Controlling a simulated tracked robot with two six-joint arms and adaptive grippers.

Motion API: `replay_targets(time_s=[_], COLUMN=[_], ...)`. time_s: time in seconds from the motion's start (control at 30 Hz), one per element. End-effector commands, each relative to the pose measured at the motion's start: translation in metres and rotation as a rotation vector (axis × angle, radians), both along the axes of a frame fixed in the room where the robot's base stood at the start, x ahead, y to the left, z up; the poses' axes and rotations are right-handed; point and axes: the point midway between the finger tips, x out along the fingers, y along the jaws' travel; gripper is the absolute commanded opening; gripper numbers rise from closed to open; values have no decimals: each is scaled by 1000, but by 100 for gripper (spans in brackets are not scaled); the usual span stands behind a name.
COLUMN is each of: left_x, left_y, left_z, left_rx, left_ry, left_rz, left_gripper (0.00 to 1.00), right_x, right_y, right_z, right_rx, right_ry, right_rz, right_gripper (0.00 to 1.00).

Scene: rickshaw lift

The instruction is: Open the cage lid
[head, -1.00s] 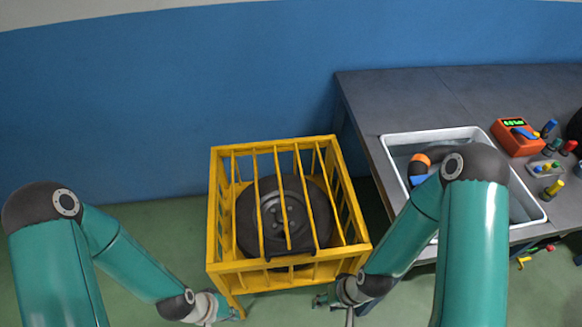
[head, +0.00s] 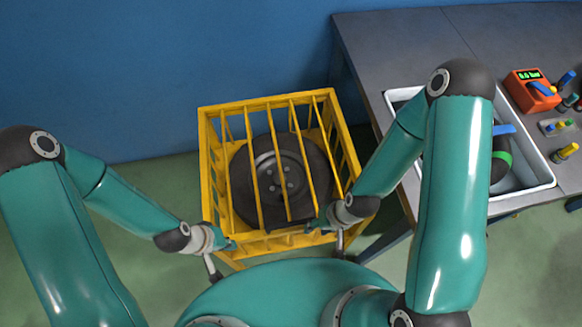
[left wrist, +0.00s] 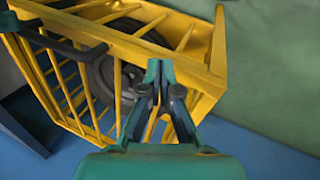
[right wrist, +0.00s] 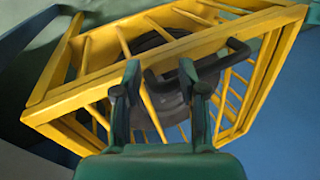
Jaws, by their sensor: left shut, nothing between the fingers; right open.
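The yellow barred cage (head: 205,180) stands on the floor with a dark wheel (head: 283,178) inside. Its barred lid (head: 288,150) lies closed across the top. A black handle (right wrist: 235,55) sits on the lid's front edge; it also shows in the left wrist view (left wrist: 65,42). My left gripper (head: 234,244) is shut and empty at the cage's front left corner, also seen close to the yellow frame in the left wrist view (left wrist: 160,68). My right gripper (head: 313,226) is open by the handle. In the right wrist view its fingers (right wrist: 159,70) overlap the handle; contact is unclear.
A grey workbench (head: 400,50) stands to the right with a white sink (head: 540,180) holding a tool with blue and green parts. An orange meter (head: 528,92) and small tools lie beside it. A blue wall (head: 150,60) is behind the cage.

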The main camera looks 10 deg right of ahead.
Motion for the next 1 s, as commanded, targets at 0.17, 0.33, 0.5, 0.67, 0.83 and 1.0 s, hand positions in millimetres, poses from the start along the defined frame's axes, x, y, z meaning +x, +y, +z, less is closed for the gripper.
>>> replay_targets(time_s=[0.17, 0.33, 0.5, 0.67, 0.83, 1.0], left_x=[0, 0, 0, 0, 0, 0], left_y=[0, 0, 0, 0, 0, 0], left_z=[0, 0, -1, -5, -10, -13], left_rx=[0, 0, 0, 0, 0, 0], left_ry=[0, 0, -1, -1, 0, -1], left_rz=[0, 0, 0, 0, 0, 0], left_gripper=[0, 0, 0, 0, 0, 0], right_x=[-4, -24, -32, 7, 44, 61], right_y=[2, 6, 2, -10, -16, -14], right_z=[2, 9, 34, 106, 207, 289], right_rx=[6, 19, -28, -97, -57, 78], right_ry=[39, 233, 537, 690, 645, 509], right_rz=[-52, -262, -640, -1053, -1287, -1314], right_gripper=[41, 41, 41, 41, 41, 41])
